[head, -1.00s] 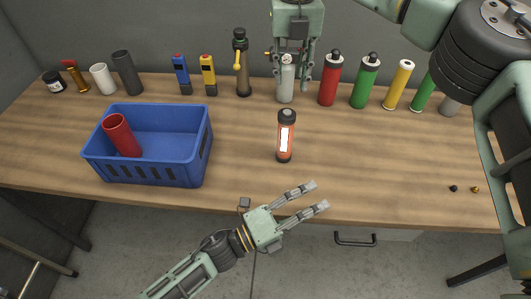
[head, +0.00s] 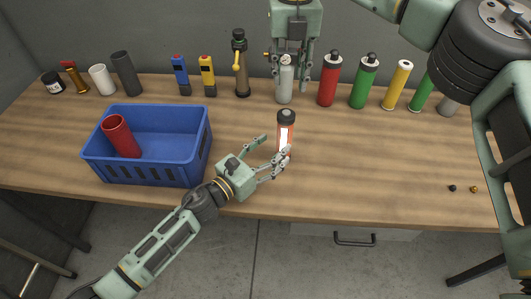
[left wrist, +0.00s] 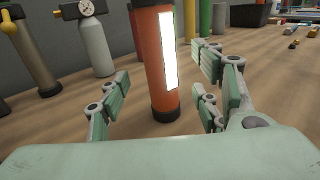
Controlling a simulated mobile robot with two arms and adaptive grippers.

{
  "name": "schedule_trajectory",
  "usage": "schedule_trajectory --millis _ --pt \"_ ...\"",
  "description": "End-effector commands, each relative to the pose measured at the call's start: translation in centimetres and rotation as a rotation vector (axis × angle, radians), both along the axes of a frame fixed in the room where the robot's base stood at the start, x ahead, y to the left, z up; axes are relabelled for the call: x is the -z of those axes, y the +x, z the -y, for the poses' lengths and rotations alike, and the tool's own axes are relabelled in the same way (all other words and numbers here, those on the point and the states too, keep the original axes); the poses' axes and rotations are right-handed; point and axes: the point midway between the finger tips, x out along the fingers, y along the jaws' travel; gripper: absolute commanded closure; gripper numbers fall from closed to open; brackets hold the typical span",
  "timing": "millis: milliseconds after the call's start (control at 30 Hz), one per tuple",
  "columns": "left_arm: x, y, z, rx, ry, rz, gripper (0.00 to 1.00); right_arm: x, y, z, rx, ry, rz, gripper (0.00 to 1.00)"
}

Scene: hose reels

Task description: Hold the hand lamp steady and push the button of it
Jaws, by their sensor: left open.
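The hand lamp (head: 286,122) is an orange cylinder with a dark cap and a white light panel. It stands upright on the table, right of the blue crate. My left gripper (head: 277,155) is open at the lamp's near side and partly hides its lower part. In the left wrist view the lamp (left wrist: 152,60) stands between the spread fingers (left wrist: 160,100), with gaps on both sides. The lamp's button cannot be made out.
A blue crate (head: 147,175) with a red cup (head: 120,136) stands left. Bottles and cylinders, such as a red one (head: 328,84) and a green one (head: 364,84), line the back.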

Motion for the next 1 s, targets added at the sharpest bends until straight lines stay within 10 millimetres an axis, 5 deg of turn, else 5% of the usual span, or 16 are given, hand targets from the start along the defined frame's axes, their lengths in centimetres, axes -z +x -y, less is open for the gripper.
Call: schedule_trajectory --millis 300,700,1000 --pt "0.0 3.6 2.9 0.000 -0.003 -0.001 0.41 0.0 0.0 0.0 0.000 0.000 0.000 0.69" --pt "0.0 4.2 3.5 0.001 -0.002 -0.002 0.41 0.0 0.0 0.0 0.000 0.000 0.000 0.69" --pt "0.0 4.2 3.5 0.001 -0.002 -0.002 0.66 0.0 0.0 0.0 0.000 0.000 0.000 0.69"
